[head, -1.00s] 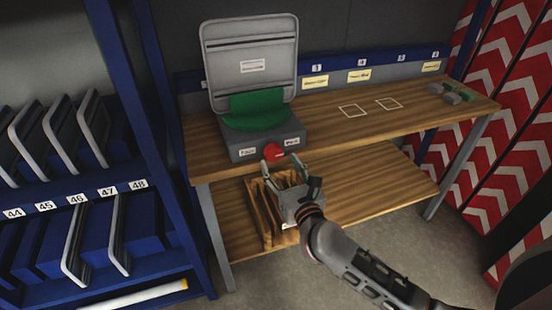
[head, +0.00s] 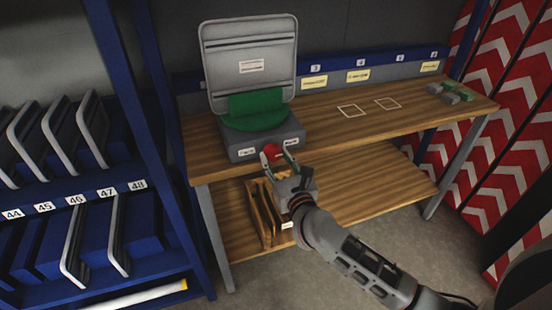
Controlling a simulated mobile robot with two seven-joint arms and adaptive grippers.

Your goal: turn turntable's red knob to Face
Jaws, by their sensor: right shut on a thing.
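The turntable (head: 240,139) is a grey box at the left end of the wooden bench, with a green disc (head: 255,118) on top and a grey sign panel (head: 249,50) standing upright on it. The red knob (head: 269,150) is on its front face, between two small white labels whose words are too small to read surely. My right gripper (head: 275,155) is at the front of the turntable with its fingers shut on the red knob, one finger on each side. The fingers partly cover the knob. My left gripper is not in view.
A wooden rack (head: 262,215) stands on the lower shelf (head: 375,192), just under my right gripper. Small grey and green blocks (head: 450,94) lie at the bench's right end. A blue shelf with grey panels (head: 75,230) stands at left. The bench middle is clear.

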